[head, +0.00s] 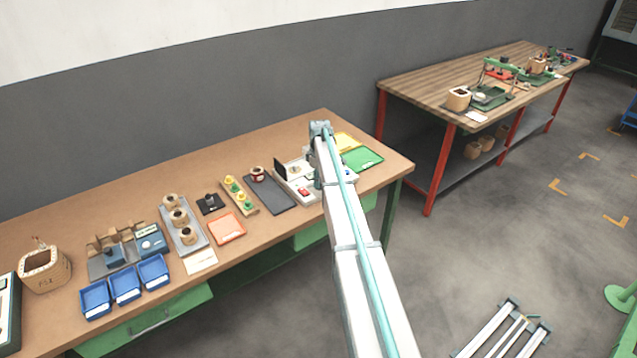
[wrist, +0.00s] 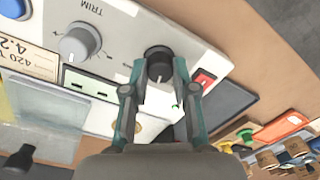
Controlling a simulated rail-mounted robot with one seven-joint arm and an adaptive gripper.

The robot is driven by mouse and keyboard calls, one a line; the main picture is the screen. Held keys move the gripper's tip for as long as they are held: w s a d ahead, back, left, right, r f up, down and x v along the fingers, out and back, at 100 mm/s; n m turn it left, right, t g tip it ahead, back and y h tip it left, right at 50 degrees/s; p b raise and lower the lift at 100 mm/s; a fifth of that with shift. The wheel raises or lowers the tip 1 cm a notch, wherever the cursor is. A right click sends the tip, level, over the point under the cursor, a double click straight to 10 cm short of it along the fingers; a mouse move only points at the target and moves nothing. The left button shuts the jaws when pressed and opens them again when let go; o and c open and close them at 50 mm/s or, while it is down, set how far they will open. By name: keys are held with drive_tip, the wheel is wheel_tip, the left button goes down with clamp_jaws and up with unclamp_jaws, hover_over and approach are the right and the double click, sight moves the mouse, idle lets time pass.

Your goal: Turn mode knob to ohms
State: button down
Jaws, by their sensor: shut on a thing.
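A black knob (wrist: 158,64) with a light pointer mark stands on a pale instrument panel (wrist: 115,28) in the wrist view. My gripper (wrist: 160,88) is shut on this black knob, with one finger on each side of it. Any label for the knob or its positions is hidden or unreadable, so I cannot tell which mode it points to. A larger grey knob (wrist: 79,43), marked TRIM, sits to its left, apart from my fingers. In the head view the instrument (head: 297,183) is on the wooden table, partly hidden by my arm.
A red rocker switch (wrist: 205,80) is close to the right finger. A blue button (wrist: 14,8) is at the panel's corner. In the head view, a dark mat (head: 270,194) and a green tray (head: 362,158) lie beside the instrument. Blue bins (head: 125,284) stand further left.

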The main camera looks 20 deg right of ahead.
drive_tip(key=m+b, duration=0.2)
drive_tip(key=m, duration=0.3)
drive_tip(key=shift+f+b, duration=0.1)
drive_tip(key=shift+b, duration=0.2)
drive_tip(key=shift+d+m+b, duration=0.1)
drive_tip(key=shift+m+b, duration=0.55)
drive_tip(key=shift+m, duration=1.75)
drive_tip(key=c, duration=0.9)
unclamp_jaws()
drive_tip(key=shift+r, duration=0.2)
drive_tip(key=r, duration=1.2)
drive_tip(key=shift+d, duration=0.2)
drive_tip(key=shift+f, duration=0.1)
